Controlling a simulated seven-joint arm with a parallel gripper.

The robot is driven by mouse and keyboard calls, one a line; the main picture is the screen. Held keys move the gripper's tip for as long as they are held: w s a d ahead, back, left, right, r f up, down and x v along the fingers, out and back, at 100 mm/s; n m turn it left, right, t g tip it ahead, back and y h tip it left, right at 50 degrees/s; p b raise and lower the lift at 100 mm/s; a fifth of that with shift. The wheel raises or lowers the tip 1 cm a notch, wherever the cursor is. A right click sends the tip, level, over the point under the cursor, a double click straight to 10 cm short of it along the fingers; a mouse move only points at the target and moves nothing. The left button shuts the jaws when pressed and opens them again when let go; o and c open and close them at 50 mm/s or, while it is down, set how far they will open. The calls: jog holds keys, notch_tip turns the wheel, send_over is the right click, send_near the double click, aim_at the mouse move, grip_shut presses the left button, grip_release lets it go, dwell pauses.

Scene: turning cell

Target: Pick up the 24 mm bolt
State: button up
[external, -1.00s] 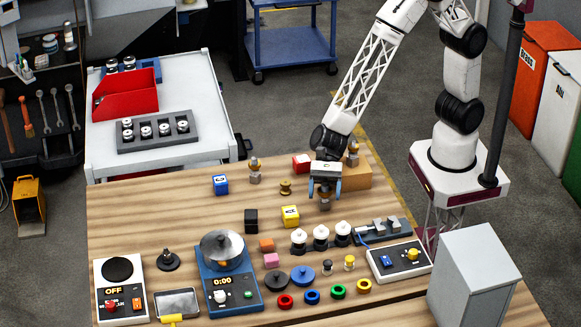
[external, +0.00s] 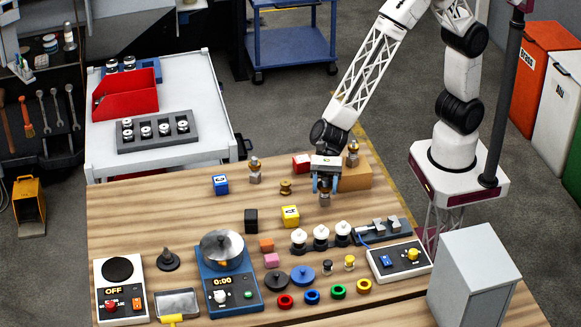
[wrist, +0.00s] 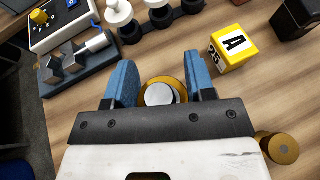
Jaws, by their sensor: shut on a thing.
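My gripper (external: 326,184) is shut on a grey and brass bolt (external: 325,199) near the back right of the wooden table. In the wrist view, the blue fingers of my gripper (wrist: 161,72) stand on both sides of the bolt (wrist: 160,93), which shows a pale round top and a brass rim. The bolt is upright; I cannot tell whether it touches the table, and no size mark is legible. A similar grey and brass piece (external: 254,171) stands to the left, and another (external: 352,157) is by the wooden block. A small brass piece (external: 286,187) stands between.
A yellow cube (external: 290,216) stands left in front of my gripper, and a red cube (external: 301,163) is behind it. A wooden block (external: 352,176) is close on the right. White-topped posts (external: 320,236) and a blue-grey holder (external: 383,232) stand in front.

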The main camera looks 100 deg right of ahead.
aim_at(325, 187)
notch_tip(325, 187, up, 8)
jog(key=shift+r, duration=0.1)
dwell(0.4)
jog(key=shift+d, duration=0.15)
dwell(0.4)
